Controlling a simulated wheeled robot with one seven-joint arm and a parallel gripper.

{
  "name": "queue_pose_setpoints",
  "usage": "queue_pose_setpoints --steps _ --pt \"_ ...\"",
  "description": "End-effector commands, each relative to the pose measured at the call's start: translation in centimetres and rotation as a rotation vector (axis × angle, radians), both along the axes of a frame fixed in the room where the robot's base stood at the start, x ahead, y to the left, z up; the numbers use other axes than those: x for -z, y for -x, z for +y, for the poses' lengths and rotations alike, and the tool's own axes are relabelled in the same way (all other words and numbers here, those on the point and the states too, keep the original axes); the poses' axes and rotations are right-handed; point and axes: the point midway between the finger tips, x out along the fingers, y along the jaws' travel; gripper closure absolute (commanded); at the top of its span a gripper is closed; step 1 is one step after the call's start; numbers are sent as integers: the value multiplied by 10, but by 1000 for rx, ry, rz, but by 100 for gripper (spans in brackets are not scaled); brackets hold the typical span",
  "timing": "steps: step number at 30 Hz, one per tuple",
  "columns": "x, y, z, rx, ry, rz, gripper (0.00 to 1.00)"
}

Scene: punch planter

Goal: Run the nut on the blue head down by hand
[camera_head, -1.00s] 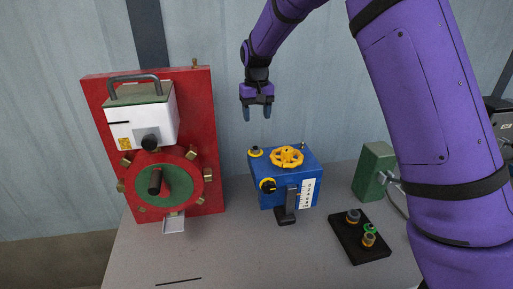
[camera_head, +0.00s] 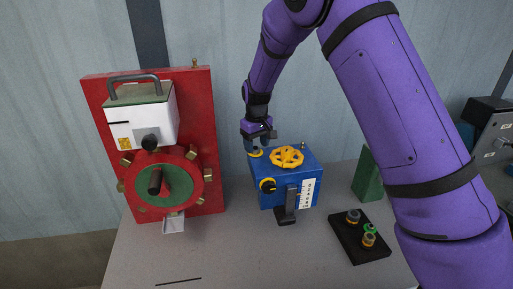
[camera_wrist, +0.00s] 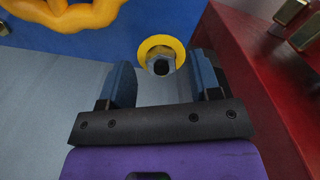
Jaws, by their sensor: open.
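The blue head (camera_head: 292,190) is a blue box on the table with a yellow handwheel (camera_head: 287,157) on top. At its left top corner sits a yellow collar (camera_head: 255,153). In the wrist view the yellow collar (camera_wrist: 150,44) surrounds a dark round nut or stud end (camera_wrist: 161,67); the thread is too small to make out. My gripper (camera_head: 256,145) is just above this corner, fingers down. In the wrist view my gripper (camera_wrist: 162,72) is open, and the collar lies in line with the gap between its blue fingers. I cannot tell whether they touch it.
A red panel (camera_head: 204,110) with a white box (camera_head: 142,122) and a turret wheel stands close left; its red side (camera_wrist: 265,90) is near the right finger. A black tray (camera_head: 352,243) with small fittings lies at front right. A green block (camera_head: 367,178) stands behind it.

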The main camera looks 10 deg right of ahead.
Motion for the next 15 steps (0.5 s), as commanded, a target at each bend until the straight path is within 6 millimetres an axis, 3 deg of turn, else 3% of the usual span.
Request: queue_pose_setpoints --steps 6,15 --pt "15 0 0 0 0 0 43" --pt "16 0 0 0 0 0 45"
